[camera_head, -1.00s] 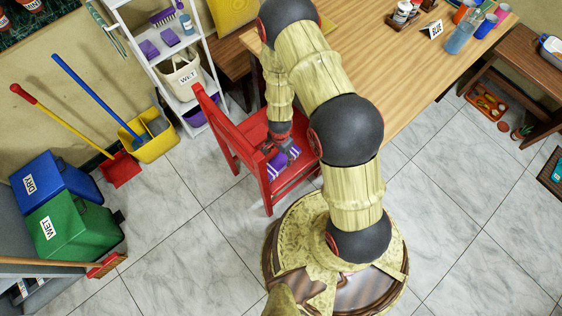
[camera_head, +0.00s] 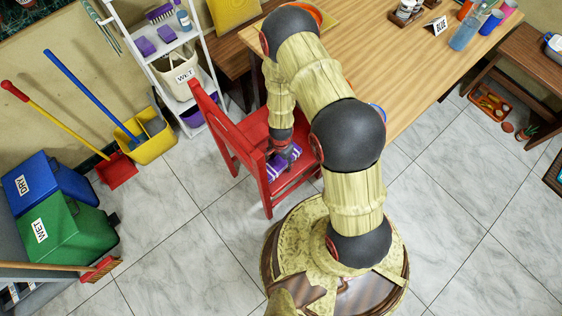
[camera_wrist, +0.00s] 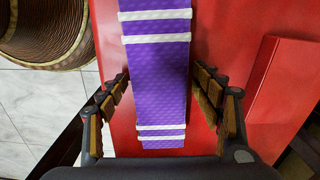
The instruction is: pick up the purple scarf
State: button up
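The purple scarf (camera_head: 284,162) with white stripes lies folded on the seat of the red chair (camera_head: 298,180). In the wrist view the scarf (camera_wrist: 157,70) runs as a long strip over the red seat (camera_wrist: 225,30). My gripper (camera_wrist: 162,88) is open, with one finger on each side of the scarf and a gap between each finger and the cloth. In the head view my gripper (camera_head: 280,152) is small and sits right at the scarf, partly hiding it. Whether the fingertips touch the seat cannot be told.
The chair back (camera_head: 228,130) rises to the left of my gripper. A wooden table (camera_head: 410,60) stands behind and right. A white shelf (camera_head: 205,60) with a bag and brushes is at the back left. The tiled floor (camera_head: 200,240) at front left is clear.

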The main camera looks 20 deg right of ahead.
jog(key=c, duration=1.1)
jog(key=shift+r, duration=0.1)
jog(key=shift+c, duration=0.2)
